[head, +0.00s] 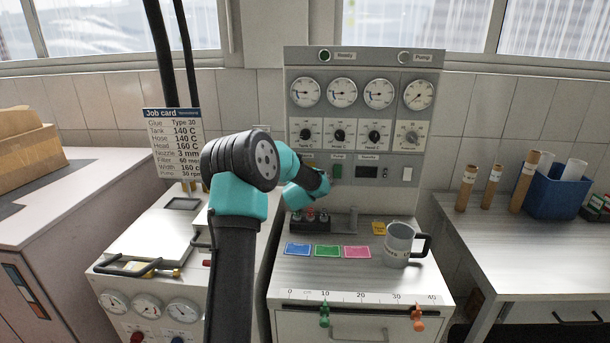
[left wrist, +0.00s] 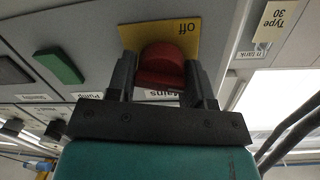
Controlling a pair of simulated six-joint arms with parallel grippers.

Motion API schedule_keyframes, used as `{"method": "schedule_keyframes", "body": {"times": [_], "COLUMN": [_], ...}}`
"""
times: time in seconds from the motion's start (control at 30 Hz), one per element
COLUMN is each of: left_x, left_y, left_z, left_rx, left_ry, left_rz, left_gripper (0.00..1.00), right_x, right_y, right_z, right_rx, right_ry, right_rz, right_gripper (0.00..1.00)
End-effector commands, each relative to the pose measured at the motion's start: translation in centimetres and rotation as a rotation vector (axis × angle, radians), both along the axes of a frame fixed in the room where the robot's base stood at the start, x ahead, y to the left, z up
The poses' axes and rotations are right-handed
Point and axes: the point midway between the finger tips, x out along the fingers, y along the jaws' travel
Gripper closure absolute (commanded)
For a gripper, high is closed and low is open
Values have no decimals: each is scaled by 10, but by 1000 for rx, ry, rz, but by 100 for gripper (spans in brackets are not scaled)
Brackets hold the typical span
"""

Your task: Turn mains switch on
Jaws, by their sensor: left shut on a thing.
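The red mains switch knob (left wrist: 160,62) sits on a yellow plate (left wrist: 188,38) in the left wrist view. The plate's word "Off" shows upside down, and a partly covered "Mains" label is below it. My left gripper (left wrist: 158,78) has one finger on each side of the red knob and is shut on it. In the head view my left arm reaches to the lower left of the control panel (head: 362,136) and largely hides the switch. My right gripper is not in view.
A green pump button (left wrist: 60,66) is beside the switch. Below the panel, a grey mug (head: 398,246) and blue, green and pink cards (head: 328,251) are on the metal bench top. A job card (head: 173,135) stands at the left. A blue bin (head: 556,197) is at the right.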

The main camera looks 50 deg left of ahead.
Motion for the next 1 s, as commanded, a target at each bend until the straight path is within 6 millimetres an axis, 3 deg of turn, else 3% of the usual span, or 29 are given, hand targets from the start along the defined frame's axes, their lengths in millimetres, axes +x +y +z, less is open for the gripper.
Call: {"method": "schedule_keyframes", "body": {"times": [0.5, 1.0], "left_x": [0, 0], "left_y": [0, 0], "left_z": [-1, 0], "left_rx": [300, 372], "left_ry": [281, 345], "left_rz": [2, 3], "left_gripper": [76, 76], "right_x": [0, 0], "right_y": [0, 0], "right_z": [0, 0], "right_rx": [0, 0], "right_ry": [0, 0], "right_rz": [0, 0], "right_gripper": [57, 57]}}
